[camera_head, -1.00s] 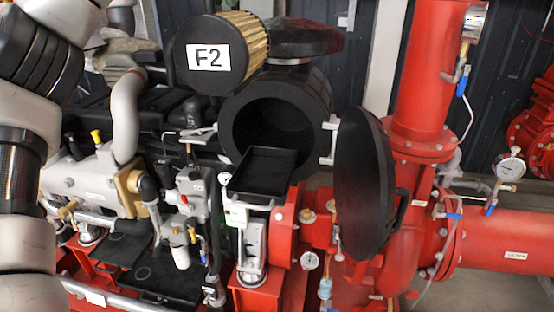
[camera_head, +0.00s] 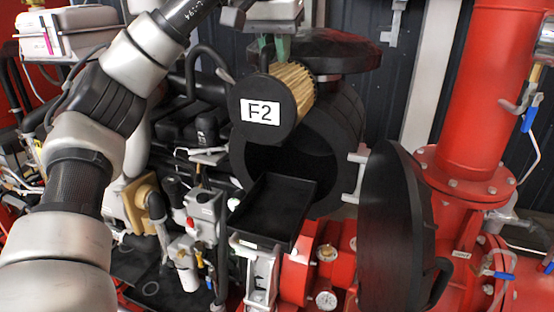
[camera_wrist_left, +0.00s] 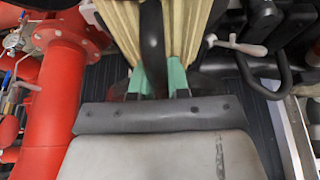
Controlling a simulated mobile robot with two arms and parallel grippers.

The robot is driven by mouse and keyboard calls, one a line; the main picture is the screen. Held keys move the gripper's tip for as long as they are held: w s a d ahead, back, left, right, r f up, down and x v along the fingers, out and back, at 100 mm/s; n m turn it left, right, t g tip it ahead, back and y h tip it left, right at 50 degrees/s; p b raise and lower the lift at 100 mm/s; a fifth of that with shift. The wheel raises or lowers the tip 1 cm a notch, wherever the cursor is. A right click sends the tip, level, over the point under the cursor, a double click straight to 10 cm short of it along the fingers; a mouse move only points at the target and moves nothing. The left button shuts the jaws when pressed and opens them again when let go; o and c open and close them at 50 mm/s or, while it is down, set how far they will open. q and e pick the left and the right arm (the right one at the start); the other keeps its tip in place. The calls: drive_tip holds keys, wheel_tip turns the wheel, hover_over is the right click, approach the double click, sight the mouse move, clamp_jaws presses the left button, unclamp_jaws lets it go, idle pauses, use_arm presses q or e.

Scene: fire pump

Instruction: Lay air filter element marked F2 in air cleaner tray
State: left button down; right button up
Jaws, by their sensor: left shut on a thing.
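The air filter element marked F2 (camera_head: 245,108) has a dark round end cap with a white F2 label and tan pleated sides. It is in front of the upper part of the open black air cleaner housing (camera_head: 350,135) in the head view. The black air cleaner tray (camera_head: 275,207) lies below it, empty, in front of the housing mouth. My left gripper (camera_head: 274,47) is above the filter, its green fingers shut on the dark handle. In the left wrist view, the gripper (camera_wrist_left: 158,78) grips that handle, with tan pleats (camera_wrist_left: 185,30) on both sides. My right gripper is not in view.
The round black housing cover (camera_head: 395,230) hangs open to the right of the tray. Red pump pipes (camera_head: 480,110) with valves stand further right. Engine parts and hoses (camera_head: 200,125) crowd the left. A dark ribbed wall is behind.

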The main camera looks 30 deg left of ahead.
sight(275, 66)
use_arm(q)
drive_tip(key=f, duration=0.5)
drive_tip(key=shift+w+f+b, duration=0.2)
drive_tip(key=shift+f+b, duration=0.1)
drive_tip(key=shift+b, duration=0.05)
wheel_tip(275, 66, down, 9)
drive_tip(key=shift+f+p, duration=0.1)
drive_tip(key=shift+p, duration=0.75)
wheel_tip(275, 66, down, 4)
drive_tip(key=shift+f+p, duration=0.15)
drive_tip(key=shift+p, duration=0.3)
drive_tip(key=shift+f, duration=0.1)
drive_tip(key=c, duration=1.1)
unclamp_jaws()
drive_tip(key=shift+s, duration=0.1)
